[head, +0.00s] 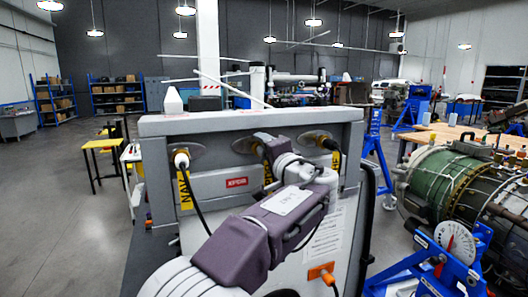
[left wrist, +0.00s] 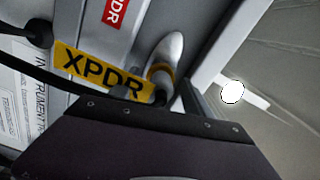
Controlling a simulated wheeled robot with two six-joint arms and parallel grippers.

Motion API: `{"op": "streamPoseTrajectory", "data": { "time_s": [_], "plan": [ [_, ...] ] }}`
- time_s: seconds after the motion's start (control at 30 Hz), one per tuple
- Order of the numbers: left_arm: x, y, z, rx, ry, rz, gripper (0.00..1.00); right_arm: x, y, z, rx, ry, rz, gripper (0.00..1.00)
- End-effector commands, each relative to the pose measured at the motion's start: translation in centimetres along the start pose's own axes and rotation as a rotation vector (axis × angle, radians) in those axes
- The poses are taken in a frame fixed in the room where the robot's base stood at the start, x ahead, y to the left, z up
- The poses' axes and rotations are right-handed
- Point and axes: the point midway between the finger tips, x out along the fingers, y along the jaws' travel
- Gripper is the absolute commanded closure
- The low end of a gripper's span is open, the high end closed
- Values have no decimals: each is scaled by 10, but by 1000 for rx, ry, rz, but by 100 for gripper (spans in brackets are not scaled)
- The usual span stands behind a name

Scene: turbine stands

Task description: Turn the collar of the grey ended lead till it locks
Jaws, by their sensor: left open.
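A grey panel box (head: 205,185) has three round metal plates in a row, each with a plugged lead. The left lead's pale end (head: 181,159) has a yellow NAV tag. The right lead's dark end (head: 331,145) also has a yellow tag. My left gripper (head: 268,146) is open at the middle plate, and its jaws hide most of that lead's end, so I cannot tell its colour or whether they touch it. In the left wrist view the yellow XPDR tag (left wrist: 103,73) hangs beside a silver plate (left wrist: 168,52), close to the dark gripper body.
An orange connector (head: 321,273) is low on the box front. A green turbine (head: 445,185) and blue stands (head: 440,265) stand to the right. The floor at left is mostly clear, with a yellow-topped table (head: 103,143).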

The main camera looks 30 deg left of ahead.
Motion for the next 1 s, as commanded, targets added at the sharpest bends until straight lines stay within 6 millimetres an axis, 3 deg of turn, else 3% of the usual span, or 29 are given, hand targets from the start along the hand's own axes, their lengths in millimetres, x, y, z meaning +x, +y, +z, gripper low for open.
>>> {"op": "streamPoseTrajectory", "data": {
  "time_s": [0.3, 0.43, 1.0],
  "plan": [
    [-65, 3, 0, -1, 7, 2, 41, 21, 0, 2, 0, 0, 0, 40],
    [-82, 2, 0, -1, 4, 1, 41, 24, 0, 2, 0, 0, 0, 40],
    [-83, -1, 5, 0, -13, -3, 41, 24, 0, 2, 0, 0, 0, 40]
  ]
}}
